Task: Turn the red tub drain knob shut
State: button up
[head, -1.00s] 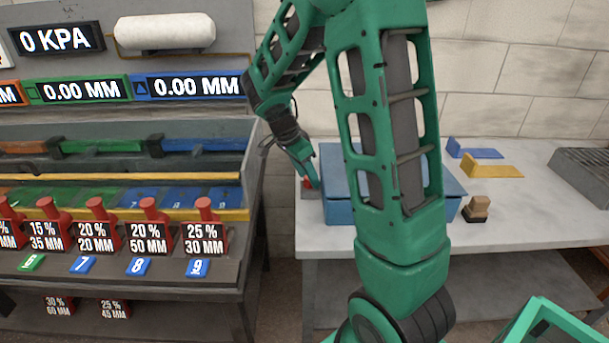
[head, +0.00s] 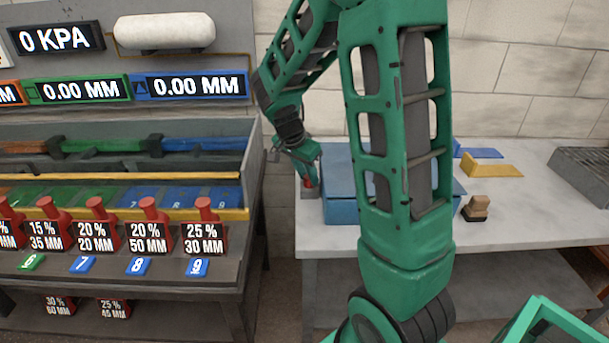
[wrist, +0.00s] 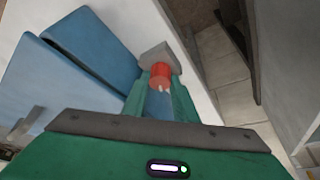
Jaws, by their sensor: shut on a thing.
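The red tub drain knob (wrist: 160,72) shows in the wrist view on a grey block (wrist: 157,54) beside the blue tub (wrist: 95,45). In the head view the red knob (head: 309,182) is small and partly covered by my gripper (head: 309,174). My gripper (wrist: 157,92) is shut on the knob, with a green finger on either side of it. A pale mark shows on the near side of the knob. The blue tub (head: 337,180) stands on the grey bench, partly hidden by my arm.
The bench (head: 520,225) holds a blue bracket (head: 480,153), a yellow bracket (head: 492,171), a wooden stamp-like block (head: 477,207) and a grey ribbed box (head: 588,170). A rack with red weights (head: 150,228) stands left, across a narrow gap. A green crate (head: 550,325) is at lower right.

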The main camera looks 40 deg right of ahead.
jog(key=shift+r+n+t+y, duration=0.15)
jog(key=shift+n+t, duration=0.25)
jog(key=shift+n, duration=0.55)
jog(key=shift+f+n+t+y, duration=0.15)
jog(key=shift+n+t, duration=0.25)
jog(key=shift+n, duration=0.55)
jog(key=shift+w+r, duration=0.1)
jog(key=shift+r, duration=0.05)
jog(key=o, duration=1)
jog(key=shift+o, duration=0.2)
jog(key=shift+d, duration=0.1)
jog(key=shift+s+f, duration=0.2)
jog(key=shift+s, duration=0.05)
jog(key=shift+s+r, duration=0.15)
jog(key=shift+r, duration=0.35)
jog(key=v, duration=0.7)
jog(key=shift+w+a, duration=0.2)
jog(key=shift+w, duration=0.05)
jog(key=shift+c, duration=0.5)
